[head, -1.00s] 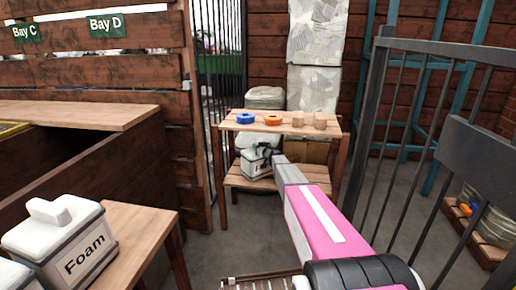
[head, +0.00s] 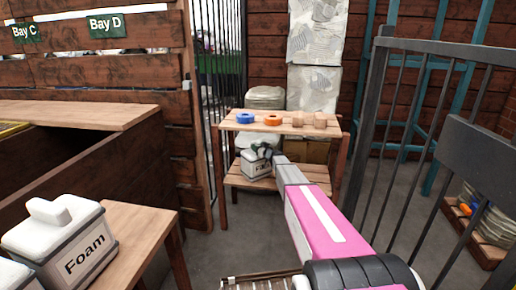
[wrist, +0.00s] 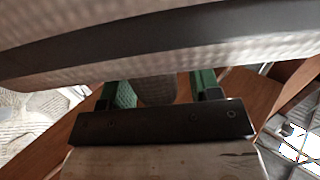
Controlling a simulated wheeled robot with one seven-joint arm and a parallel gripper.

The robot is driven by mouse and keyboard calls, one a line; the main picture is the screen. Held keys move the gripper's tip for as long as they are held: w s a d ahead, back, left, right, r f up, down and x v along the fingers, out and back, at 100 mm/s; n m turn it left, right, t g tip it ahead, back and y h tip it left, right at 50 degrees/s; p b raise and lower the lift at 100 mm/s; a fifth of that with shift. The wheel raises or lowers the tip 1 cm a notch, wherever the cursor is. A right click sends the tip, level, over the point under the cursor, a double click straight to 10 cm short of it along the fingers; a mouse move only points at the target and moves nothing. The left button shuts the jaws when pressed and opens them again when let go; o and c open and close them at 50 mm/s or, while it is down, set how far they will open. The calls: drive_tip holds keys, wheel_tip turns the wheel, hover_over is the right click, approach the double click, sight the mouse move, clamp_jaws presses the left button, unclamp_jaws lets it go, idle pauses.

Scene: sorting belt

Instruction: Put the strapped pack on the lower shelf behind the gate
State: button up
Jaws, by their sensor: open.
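The strapped pack (head: 255,165), white with grey straps and a Foam label, sits upright on the lower shelf (head: 285,187) of the wooden rack. My gripper (head: 264,150) is at the top of the pack, under the upper shelf; it is small and partly hidden there. In the wrist view my gripper (wrist: 157,88) is open, its green-padded fingers on either side of the pack's pale handle, with room beside it. The pack's white side and dark strap (wrist: 160,45) fill the top of that view. The dark barred gate (head: 480,150) stands open at the right.
The upper shelf (head: 285,126) holds a blue ring, an orange ring and two wooden pieces close above my gripper. A brown box (head: 308,151) stands at the right on the lower shelf. Another Foam pack (head: 62,240) is on the left table.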

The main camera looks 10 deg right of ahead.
drive_tip(key=v, duration=1.1)
drive_tip(key=s+a+f+g, duration=0.2)
drive_tip(key=s+a+g, duration=0.35)
drive_tip(key=s, duration=0.65)
drive_tip(key=s+a+f+g, duration=0.35)
drive_tip(key=s+a, duration=0.25)
drive_tip(key=s, duration=0.5)
drive_tip(key=s+d+m+g+h, duration=0.2)
drive_tip(key=s+d+g+h, duration=0.1)
drive_tip(key=s, duration=0.8)
drive_tip(key=s+d+f+m+g+h, duration=0.1)
drive_tip(key=s+d+m+g+h, duration=0.2)
drive_tip(key=s, duration=0.9)
drive_tip(key=shift+g+h, duration=0.5)
drive_tip(key=shift+h, duration=0.6)
